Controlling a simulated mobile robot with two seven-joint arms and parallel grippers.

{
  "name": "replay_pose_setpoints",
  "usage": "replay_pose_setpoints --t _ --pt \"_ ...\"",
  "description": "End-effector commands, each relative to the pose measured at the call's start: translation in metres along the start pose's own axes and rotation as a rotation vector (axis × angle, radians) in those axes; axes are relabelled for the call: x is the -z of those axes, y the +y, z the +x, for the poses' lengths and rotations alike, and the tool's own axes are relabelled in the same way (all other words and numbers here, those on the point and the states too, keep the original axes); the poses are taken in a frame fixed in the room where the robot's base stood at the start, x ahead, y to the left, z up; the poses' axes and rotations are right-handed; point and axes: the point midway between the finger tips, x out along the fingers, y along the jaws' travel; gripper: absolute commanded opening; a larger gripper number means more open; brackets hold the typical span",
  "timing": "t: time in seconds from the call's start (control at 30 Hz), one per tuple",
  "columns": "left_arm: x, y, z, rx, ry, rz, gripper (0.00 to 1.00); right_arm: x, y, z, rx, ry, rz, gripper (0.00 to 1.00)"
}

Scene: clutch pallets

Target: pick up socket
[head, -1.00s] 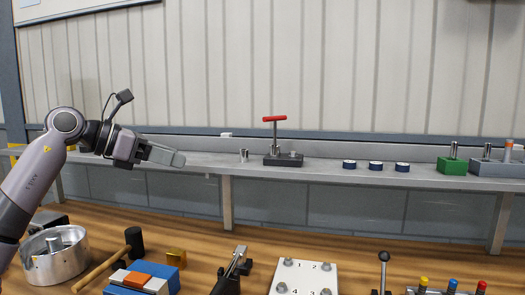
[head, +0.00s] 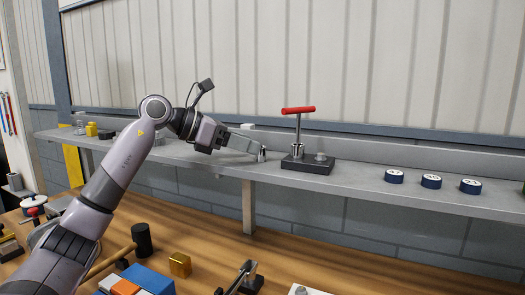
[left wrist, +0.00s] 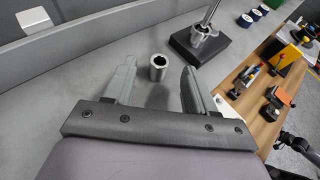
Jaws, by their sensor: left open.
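A small silver metal socket (head: 262,154) stands upright on the grey wall shelf (head: 345,181), left of the black block (head: 306,165) that bears a T-handle tool with a red grip (head: 298,110). In the left wrist view the hollow-topped socket (left wrist: 158,68) appears in the gap between the fingertips, with space on both sides. My left gripper (head: 254,146) is open and empty, reaching along the shelf at the socket. I cannot tell whether its fingers reach fully around it.
Several dark blue rings (head: 431,181) lie farther right on the shelf. A small white box (left wrist: 35,20) is by the shelf's back. The wooden bench (head: 330,255) below holds a black-headed mallet (head: 141,240) and a gold block (head: 180,264).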

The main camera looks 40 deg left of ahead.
Motion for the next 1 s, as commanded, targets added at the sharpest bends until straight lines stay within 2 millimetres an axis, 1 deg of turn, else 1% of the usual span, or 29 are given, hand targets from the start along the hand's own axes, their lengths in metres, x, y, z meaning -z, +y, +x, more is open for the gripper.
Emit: replay_pose_setpoints --t 0.1,0.3,0.4,0.6,0.63,0.67,0.7,0.73,0.77,0.8,1.0 --pt "-0.004 -0.001 0.016 0.005 0.000 -0.002 0.56 0.008 0.000 -0.006 0.000 -0.001 0.000 0.43" --pt "-0.003 -0.001 0.039 0.003 -0.002 -0.002 0.56 0.014 0.000 -0.011 0.000 -0.001 0.000 0.43" --pt "-0.001 0.000 0.043 0.001 0.000 0.000 0.56 0.014 0.000 -0.011 0.000 -0.001 0.000 0.43" --pt "-0.001 0.000 0.044 0.000 0.001 0.000 0.56 0.013 0.000 -0.010 0.000 -0.001 0.000 0.43" --pt "-0.001 0.000 0.044 0.000 0.001 0.000 0.49 0.013 0.000 -0.010 0.000 -0.001 0.000 0.43" --pt "-0.001 0.000 0.044 0.000 0.001 0.000 0.39 0.014 0.000 -0.010 0.000 -0.001 0.000 0.43" --pt "-0.001 0.000 0.044 0.000 0.001 0.000 0.26 0.014 0.000 -0.010 0.000 -0.001 0.000 0.43" --pt "-0.001 0.000 0.044 0.000 0.001 0.000 0.16 0.014 0.000 -0.010 0.000 -0.001 0.000 0.43" --pt "-0.001 0.000 0.044 0.000 0.001 0.000 0.07 0.014 0.000 -0.010 0.000 -0.001 0.000 0.43" --pt "-0.001 0.000 0.044 0.000 0.001 0.000 0.00 0.014 0.000 -0.010 0.000 -0.001 0.000 0.43" --pt "-0.001 0.000 0.043 0.000 0.000 0.000 0.00 0.014 0.000 -0.010 0.000 0.000 0.000 0.43"
